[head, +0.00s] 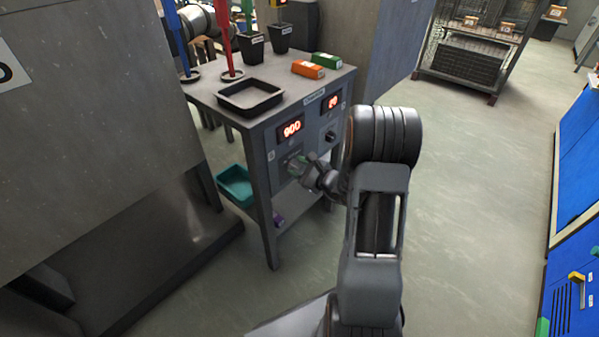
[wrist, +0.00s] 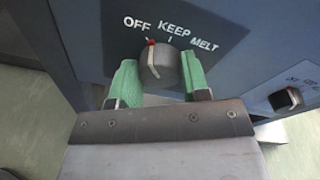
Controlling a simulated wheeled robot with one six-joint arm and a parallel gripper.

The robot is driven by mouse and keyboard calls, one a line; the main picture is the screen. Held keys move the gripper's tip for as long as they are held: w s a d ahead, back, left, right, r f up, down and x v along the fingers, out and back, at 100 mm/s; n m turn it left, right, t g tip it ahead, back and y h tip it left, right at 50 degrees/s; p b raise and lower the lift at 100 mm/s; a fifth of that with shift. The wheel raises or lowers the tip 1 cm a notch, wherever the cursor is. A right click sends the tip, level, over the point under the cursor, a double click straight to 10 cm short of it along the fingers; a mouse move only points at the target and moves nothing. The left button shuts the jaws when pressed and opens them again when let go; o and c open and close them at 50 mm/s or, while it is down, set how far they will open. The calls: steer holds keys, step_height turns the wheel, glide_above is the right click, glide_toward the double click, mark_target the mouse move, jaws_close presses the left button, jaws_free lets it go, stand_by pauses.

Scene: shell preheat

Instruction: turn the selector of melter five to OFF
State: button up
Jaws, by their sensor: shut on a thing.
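The selector knob (wrist: 163,64) sits on the grey panel in the wrist view, with OFF, KEEP and MELT printed above it. Its red pointer is turned up and left, toward OFF and left of the tick under KEEP. My gripper (wrist: 158,84) is shut on the knob, one green finger on each side. In the head view my gripper (head: 303,166) is at the front panel of the bench (head: 262,160), below the lit display (head: 291,129) reading 900, and hides the knob. I cannot read a melter number.
A second knob (wrist: 285,99) is to the right on the same panel, under another lit display (head: 333,102). A black tray (head: 249,111), dark pots and small boxes stand on the bench top. A teal bin (head: 235,186) is on the lower shelf. The floor to the right is clear.

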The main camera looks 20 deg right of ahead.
steer(key=shift+n+b, duration=0.4)
steer(key=shift+n, duration=0.1)
steer(key=o, duration=0.9)
steer(key=p+v, duration=0.3)
steer(key=v, duration=1)
steer(key=shift+s+d, duration=0.1)
steer(key=shift+s, duration=0.3)
